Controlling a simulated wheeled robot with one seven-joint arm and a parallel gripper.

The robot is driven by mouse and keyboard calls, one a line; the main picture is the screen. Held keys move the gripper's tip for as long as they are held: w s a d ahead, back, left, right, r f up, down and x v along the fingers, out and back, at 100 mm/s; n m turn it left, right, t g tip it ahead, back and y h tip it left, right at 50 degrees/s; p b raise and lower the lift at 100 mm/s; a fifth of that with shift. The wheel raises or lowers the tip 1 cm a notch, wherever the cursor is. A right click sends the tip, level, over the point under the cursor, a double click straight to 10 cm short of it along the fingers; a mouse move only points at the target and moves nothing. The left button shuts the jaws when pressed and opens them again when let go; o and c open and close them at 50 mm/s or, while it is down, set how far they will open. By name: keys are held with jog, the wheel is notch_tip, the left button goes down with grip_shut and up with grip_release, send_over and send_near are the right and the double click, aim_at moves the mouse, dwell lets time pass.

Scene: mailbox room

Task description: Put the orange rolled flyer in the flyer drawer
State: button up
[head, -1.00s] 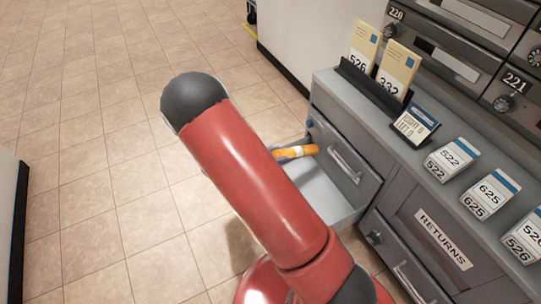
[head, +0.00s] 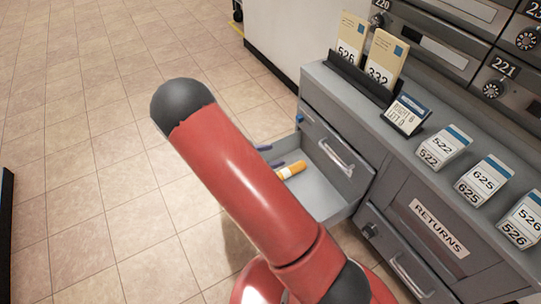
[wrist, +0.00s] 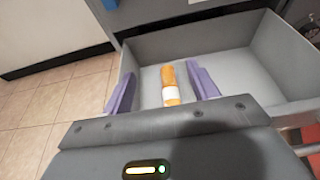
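The orange rolled flyer (head: 291,170), with a white band around it, is inside the open flyer drawer (head: 325,197) and appears to lie on its floor. In the wrist view the flyer (wrist: 169,75) sits between the two purple fingers of my gripper (wrist: 162,90), with a clear gap on each side. My gripper is open and low over the drawer. In the head view only the purple finger ends of my gripper (head: 270,156) show; my red arm hides the rest and part of the drawer.
A grey cabinet carries stacks of numbered cards (head: 484,181), a card holder (head: 358,84) and a small sign (head: 407,113). Tiled floor (head: 85,130) is free at left.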

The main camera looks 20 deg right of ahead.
jog(key=shift+a, duration=0.1)
jog(key=p+v, duration=0.1)
jog(key=v, duration=0.6)
jog(key=shift+a, duration=0.3)
jog(key=shift+s+r, duration=0.1)
jog(key=shift+r, duration=0.05)
jog(key=s+d+r+m+t+y, duration=0.1)
jog(key=s+r+m+t+y, duration=0.1)
jog(key=s+r+m+y, duration=0.8)
jog(key=s+d+r+m+t+y, duration=0.1)
jog(key=s+r+m+y, duration=0.3)
jog(key=s+r+m, duration=1)
notch_tip(320, 180, up, 16)
jog(key=w+n+p, duration=0.2)
jog(key=n+p, duration=0.1)
jog(key=p, duration=0.9)
jog(key=shift+f+n, duration=0.25)
jog(key=shift+n, duration=0.15)
jog(key=shift+d, duration=0.1)
jog(key=shift+c, duration=0.3)
